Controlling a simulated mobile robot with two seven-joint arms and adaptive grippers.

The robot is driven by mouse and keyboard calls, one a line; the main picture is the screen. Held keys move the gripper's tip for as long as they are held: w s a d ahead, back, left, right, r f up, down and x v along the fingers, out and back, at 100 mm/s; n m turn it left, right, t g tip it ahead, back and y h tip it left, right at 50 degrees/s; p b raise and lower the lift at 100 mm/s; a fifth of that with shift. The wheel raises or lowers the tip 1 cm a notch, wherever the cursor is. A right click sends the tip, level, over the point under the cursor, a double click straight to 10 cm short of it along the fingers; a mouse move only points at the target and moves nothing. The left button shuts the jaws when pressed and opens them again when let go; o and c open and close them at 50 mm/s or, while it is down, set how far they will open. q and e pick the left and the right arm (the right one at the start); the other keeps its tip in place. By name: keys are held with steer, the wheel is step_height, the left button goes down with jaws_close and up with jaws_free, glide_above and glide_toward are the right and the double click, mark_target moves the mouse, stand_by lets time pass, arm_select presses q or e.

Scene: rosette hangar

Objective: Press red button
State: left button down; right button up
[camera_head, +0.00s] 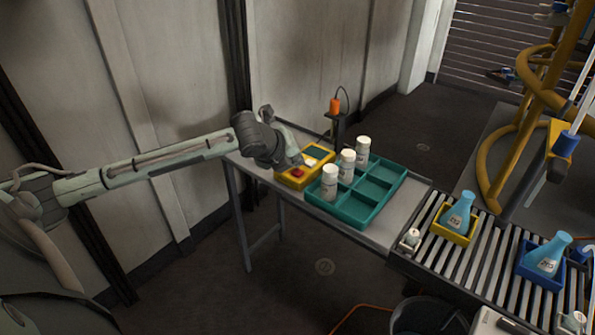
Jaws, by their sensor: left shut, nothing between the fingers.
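The red button (298,172) is a small red disc on a yellow box (289,181) at the left end of the grey table. My left gripper (298,158) reaches in from the left and is shut and empty. Its fingertips are beside the yellow box, close to the red button. I cannot tell whether they touch the box. My right gripper is not in view.
A teal divided tray (362,219) with several white bottles stands right of the box. An orange-topped device (335,106) stands behind. A roller conveyor (467,262) carries blue flasks in a yellow bin (441,227) and a blue bin (528,275). Wall panels stand behind the table.

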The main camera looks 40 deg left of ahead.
arm_select(q)
steer(key=shift+f, duration=0.1)
stand_by(0.7)
steer(key=shift+f+p, duration=0.25)
steer(key=shift+p, duration=0.05)
steer(key=shift+f, duration=0.6)
stand_by(0.7)
steer(key=shift+r, duration=0.15)
steer(key=shift+r+p, duration=0.6)
steer(key=shift+r, duration=0.2)
